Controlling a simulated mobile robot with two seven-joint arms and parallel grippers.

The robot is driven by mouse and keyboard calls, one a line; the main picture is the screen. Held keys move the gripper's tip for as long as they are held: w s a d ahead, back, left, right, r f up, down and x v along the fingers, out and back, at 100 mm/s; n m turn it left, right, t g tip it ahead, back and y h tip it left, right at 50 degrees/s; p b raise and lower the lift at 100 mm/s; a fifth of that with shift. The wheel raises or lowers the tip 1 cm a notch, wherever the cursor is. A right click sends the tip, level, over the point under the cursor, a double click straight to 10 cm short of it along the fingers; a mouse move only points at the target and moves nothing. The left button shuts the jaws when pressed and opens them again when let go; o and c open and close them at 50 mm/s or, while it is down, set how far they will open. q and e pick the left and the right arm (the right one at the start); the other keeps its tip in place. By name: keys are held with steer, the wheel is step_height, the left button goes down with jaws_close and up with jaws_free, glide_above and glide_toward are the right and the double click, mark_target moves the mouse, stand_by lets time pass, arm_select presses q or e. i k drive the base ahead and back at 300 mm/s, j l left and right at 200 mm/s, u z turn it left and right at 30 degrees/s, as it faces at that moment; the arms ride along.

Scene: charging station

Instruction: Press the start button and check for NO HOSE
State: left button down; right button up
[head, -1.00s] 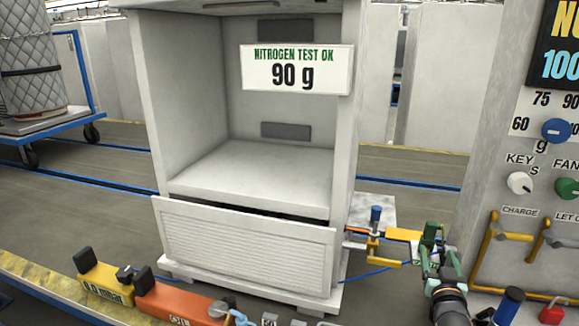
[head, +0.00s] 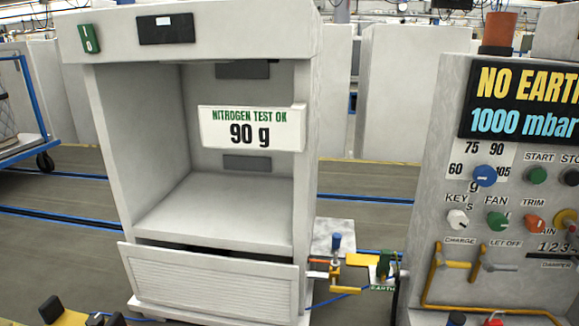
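The charging station panel (head: 425,200) stands at the right. Its green start button (head: 537,175) sits under the label START, with a dark stop button (head: 571,177) beside it, partly cut by the frame edge. The display (head: 520,105) above reads NO EARTH and 1000 mbar; it does not read NO HOSE.
A grey open cabinet (head: 105,170) fills the left and centre, with a sign (head: 250,128) reading NITROGEN TEST OK, 90 g. A yellow and green clamp (head: 375,270) by an EARTH tag is low between cabinet and panel. Blue, green and red knobs crowd the panel.

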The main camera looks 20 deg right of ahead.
mark_target(537, 176)
steer(key=z, duration=2)
